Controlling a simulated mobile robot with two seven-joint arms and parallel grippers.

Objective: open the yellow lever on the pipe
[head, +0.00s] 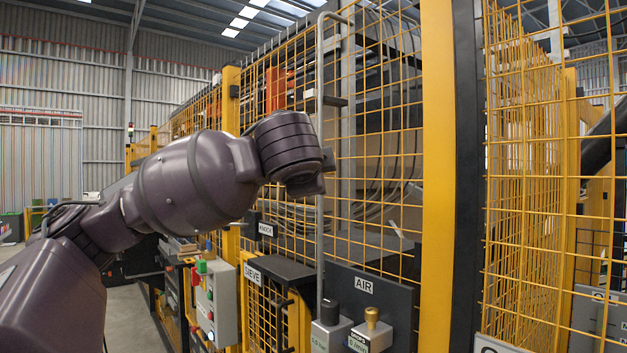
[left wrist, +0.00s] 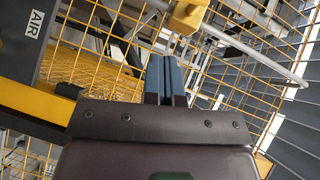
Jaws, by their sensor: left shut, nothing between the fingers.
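A grey pipe (head: 320,240) runs upright in front of the yellow mesh fence in the head view and bends over at the top; my left wrist hides part of it. In the left wrist view the pipe (left wrist: 262,62) crosses the upper right. In the head view the lever and fingertips are hidden. My right gripper is not in view.
The mesh fence (head: 385,130) stands behind the pipe, with a thick yellow post (head: 436,170) to the right. Below are a dark AIR panel (head: 372,283), a brass-topped regulator (head: 372,325) and a grey control box (head: 217,302) with coloured buttons. Open floor lies at left.

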